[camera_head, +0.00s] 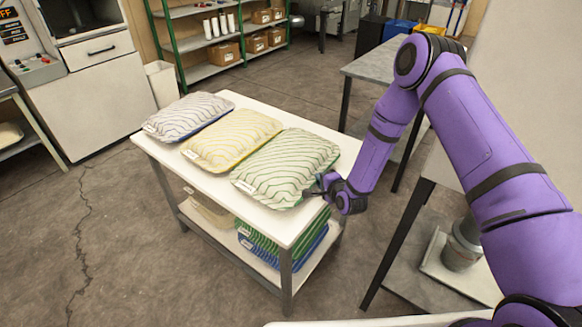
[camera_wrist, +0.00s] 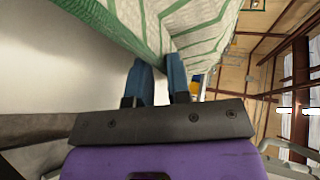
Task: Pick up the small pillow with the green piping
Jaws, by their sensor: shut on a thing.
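The pillow with green stripes and green piping (camera_head: 287,166) lies at the right end of the white table top, nearest my arm. My gripper (camera_head: 319,187) is at its right edge, low beside the table top. In the wrist view, the pillow (camera_wrist: 200,30) fills the top, and the two blue fingertips of my gripper (camera_wrist: 161,75) are shut on its edge fabric. The pillow still appears to rest on the table; its underside is hidden.
A yellow-striped pillow (camera_head: 232,139) and a blue-striped pillow (camera_head: 188,116) lie to the left on the same white table (camera_head: 165,150). More green and blue pillows (camera_head: 262,243) are stacked on its lower shelf. A grey table (camera_head: 375,66) stands behind my arm.

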